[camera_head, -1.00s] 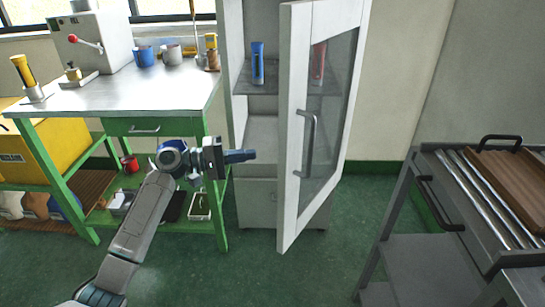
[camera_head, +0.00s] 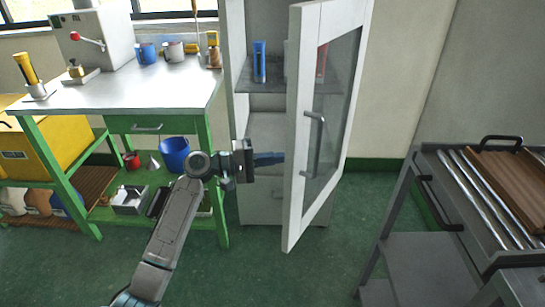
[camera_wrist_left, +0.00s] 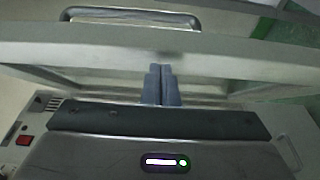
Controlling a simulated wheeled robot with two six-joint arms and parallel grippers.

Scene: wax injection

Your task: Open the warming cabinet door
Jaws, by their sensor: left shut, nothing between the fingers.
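The warming cabinet (camera_head: 265,205) stands at the middle back in the head view. Its white-framed glass door (camera_head: 297,160) is partly open, its free edge swung out into the room. The door's handle (camera_head: 317,145) is a grey bar on its outer face and also shows in the left wrist view (camera_wrist_left: 130,17). My left gripper (camera_head: 283,158) is shut and empty, its fingertips at the door's free edge, on the cabinet side. In the left wrist view the shut blue fingers (camera_wrist_left: 160,85) point at the door frame (camera_wrist_left: 225,60); I cannot tell whether they touch it.
A green-legged workbench (camera_head: 130,90) with a machine and mugs stands left of the cabinet. A grey trolley (camera_head: 415,245) with a wooden board (camera_head: 515,178) stands at the right. Blue and red-labelled tubes stand on the cabinet shelf (camera_head: 265,88). The floor before the door is clear.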

